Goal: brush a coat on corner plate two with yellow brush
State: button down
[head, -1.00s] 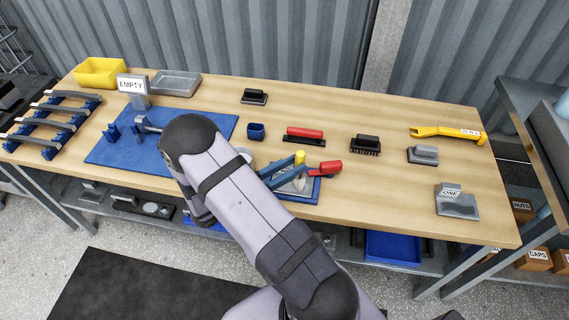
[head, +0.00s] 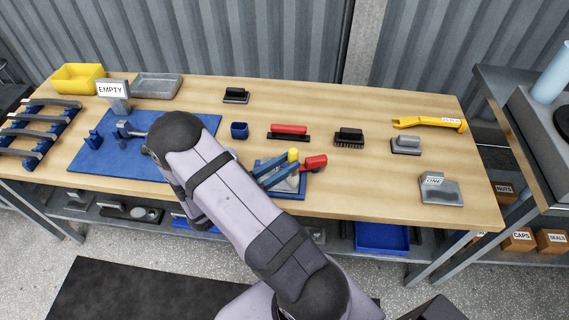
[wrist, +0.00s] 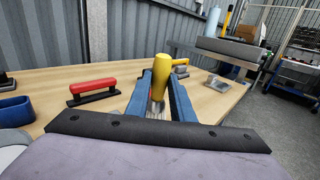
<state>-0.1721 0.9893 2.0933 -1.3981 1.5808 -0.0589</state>
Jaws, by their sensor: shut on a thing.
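My gripper (head: 281,170) is shut on the yellow brush (head: 293,155), with a blue finger on each side of it. In the wrist view the yellow brush (wrist: 158,72) stands roughly upright, with a metal band below the handle. In the head view it is over a blue tray (head: 290,193) with a grey metal piece in it, mostly hidden by the fingers. I cannot read a label there or tell whether the bristles touch it. A plate marked ONE (head: 440,188) stands at the right. No plate with a readable TWO shows.
A red handle (head: 314,162) lies close beside the brush. Behind are a red-handled tool (head: 289,131), a black brush (head: 348,138), a small blue cup (head: 239,130) and a grey-handled block (head: 406,145). A yellow tool (head: 428,122) lies at the right.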

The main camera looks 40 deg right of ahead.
jog(key=shift+s+a, duration=0.5)
dwell(0.5)
jog(key=w+a+b, duration=0.1)
jog(key=w+a, duration=0.5)
dwell(1.0)
dwell(0.3)
